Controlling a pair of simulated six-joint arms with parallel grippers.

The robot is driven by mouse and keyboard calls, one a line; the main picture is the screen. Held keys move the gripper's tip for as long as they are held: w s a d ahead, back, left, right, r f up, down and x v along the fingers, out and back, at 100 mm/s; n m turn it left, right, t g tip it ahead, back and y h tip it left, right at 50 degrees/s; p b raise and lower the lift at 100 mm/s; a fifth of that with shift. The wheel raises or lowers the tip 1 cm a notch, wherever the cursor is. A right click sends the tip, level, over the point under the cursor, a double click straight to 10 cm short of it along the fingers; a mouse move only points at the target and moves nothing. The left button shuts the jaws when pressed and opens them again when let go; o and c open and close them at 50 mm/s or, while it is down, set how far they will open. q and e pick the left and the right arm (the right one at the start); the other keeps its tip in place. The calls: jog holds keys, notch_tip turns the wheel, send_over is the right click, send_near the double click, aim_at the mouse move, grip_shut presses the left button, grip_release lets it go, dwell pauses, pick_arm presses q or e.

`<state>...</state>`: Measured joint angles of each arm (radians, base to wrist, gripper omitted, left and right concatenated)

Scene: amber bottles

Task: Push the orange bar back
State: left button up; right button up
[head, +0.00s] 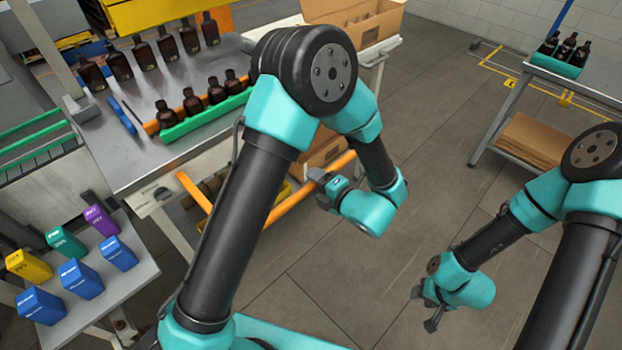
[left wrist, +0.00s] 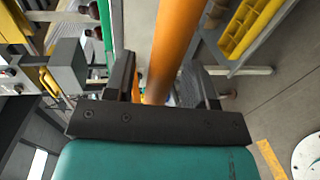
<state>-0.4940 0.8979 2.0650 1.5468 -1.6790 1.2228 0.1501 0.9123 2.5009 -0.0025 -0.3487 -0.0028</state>
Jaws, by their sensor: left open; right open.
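The orange bar (head: 295,200) runs low along the front of the metal workbench, with one end rising toward the bench edge. Its right part passes close to my left gripper (head: 319,187). In the left wrist view the bar (left wrist: 174,45) runs between the two dark fingers of my open left gripper (left wrist: 164,75). I cannot tell whether the fingers touch it. My right gripper (head: 423,309) is open and empty above the floor at the right, away from the bar.
The workbench (head: 130,165) carries amber bottles (head: 143,60), several in a green tray (head: 205,120). A side table (head: 115,290) at lower left holds coloured boxes (head: 80,278). A second table (head: 560,75) stands at upper right. The floor between is clear.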

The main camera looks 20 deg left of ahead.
pick_arm(q)
jog(key=shift+x, duration=1.05)
grip_shut()
